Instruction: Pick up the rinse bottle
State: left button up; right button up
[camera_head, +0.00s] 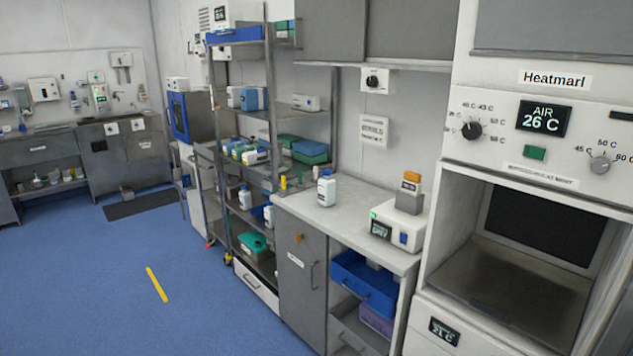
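Neither of my grippers shows in the head view, and nothing is touching the bottle on the counter.
The heating cabinet (520,260) has an open bay at right. A wheeled shelf rack (272,90) stands left of the counter. Blue floor (90,270) is largely clear.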

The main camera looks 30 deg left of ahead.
aim_at(326, 185)
jog(key=i+j, duration=0.3)
jog(key=j, duration=0.15)
jog(key=i+j, duration=0.6)
jog(key=j, duration=0.25)
